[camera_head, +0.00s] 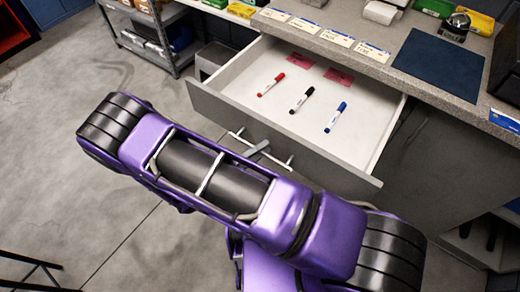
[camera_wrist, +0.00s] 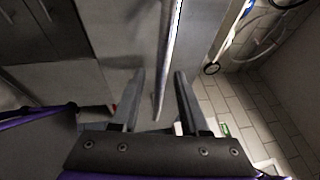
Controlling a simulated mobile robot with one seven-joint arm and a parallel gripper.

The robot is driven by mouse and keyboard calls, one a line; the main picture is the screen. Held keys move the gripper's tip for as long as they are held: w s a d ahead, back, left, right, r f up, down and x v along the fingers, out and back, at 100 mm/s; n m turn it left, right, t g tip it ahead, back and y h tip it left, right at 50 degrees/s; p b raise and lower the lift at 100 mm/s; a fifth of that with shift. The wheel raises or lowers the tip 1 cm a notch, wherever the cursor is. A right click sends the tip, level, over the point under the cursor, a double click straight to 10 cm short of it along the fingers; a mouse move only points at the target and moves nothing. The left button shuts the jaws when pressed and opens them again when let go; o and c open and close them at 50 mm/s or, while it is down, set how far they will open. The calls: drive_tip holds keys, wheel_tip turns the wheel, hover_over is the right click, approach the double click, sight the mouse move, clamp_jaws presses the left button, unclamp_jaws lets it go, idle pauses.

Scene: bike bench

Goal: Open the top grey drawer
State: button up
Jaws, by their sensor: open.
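The top grey drawer (camera_head: 215,108) stands pulled out from the bench in the head view, its white inside showing. A red marker (camera_head: 271,84), a black marker (camera_head: 301,100) and a blue marker (camera_head: 335,117) lie in it, with two red cards (camera_head: 339,76) behind them. The drawer's bar handle (camera_head: 281,160) is on its front. My gripper (camera_wrist: 159,76) is open, and the bar handle (camera_wrist: 170,45) runs between its fingers in the wrist view. Whether either finger touches the bar I cannot tell. My purple arm hides part of the drawer front's lower area.
The speckled worktop (camera_head: 405,42) above the drawer holds labels, a dark blue mat (camera_head: 436,64) and small boxes. A metal shelf cart (camera_head: 150,40) stands at the back left. The concrete floor (camera_head: 50,130) on the left is clear.

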drive_tip(key=b+v, duration=0.2)
drive_tip(key=v, duration=1.5)
drive_tip(key=shift+a, duration=0.2)
